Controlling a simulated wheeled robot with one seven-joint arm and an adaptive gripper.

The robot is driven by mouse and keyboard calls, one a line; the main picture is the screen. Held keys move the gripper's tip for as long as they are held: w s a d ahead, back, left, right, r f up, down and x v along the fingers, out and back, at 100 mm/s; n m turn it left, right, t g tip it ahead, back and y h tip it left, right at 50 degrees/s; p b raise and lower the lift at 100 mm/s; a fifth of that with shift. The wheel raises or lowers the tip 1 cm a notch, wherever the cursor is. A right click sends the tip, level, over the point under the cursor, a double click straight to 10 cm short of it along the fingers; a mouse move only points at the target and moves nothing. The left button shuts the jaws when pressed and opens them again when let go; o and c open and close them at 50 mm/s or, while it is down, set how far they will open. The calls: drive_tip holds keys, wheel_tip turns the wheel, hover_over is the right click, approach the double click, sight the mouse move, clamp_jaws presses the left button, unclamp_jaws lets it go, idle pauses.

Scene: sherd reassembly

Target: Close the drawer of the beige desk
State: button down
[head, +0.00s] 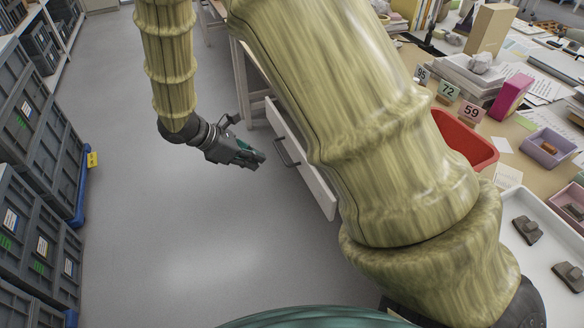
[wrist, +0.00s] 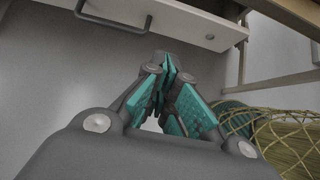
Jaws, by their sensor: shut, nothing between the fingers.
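The beige desk (head: 507,131) runs along the right side of the head view. Its drawer (head: 313,178) has a pale front with a dark bar handle (head: 283,152) and appears to stand out from the desk. My arm hides much of the drawer and desk side. My gripper (head: 259,159) is shut and empty, just left of the handle in the picture. In the wrist view the gripper (wrist: 166,68) points toward the drawer front (wrist: 185,22), with the handle (wrist: 112,22) up and to the left. Contact with the drawer cannot be told.
Grey crates (head: 38,125) are stacked along the left side. Open grey floor (head: 190,235) lies between them and the desk. A red bin (head: 468,140), number cards, a purple tray (head: 548,146) and a white tray with sherds (head: 545,262) stand on the desktop.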

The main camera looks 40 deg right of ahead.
drive_tip(key=r, duration=0.1)
drive_tip(key=b, duration=0.2)
approach(303, 165)
drive_tip(key=shift+x, duration=2.35)
drive_tip(key=shift+s, duration=0.1)
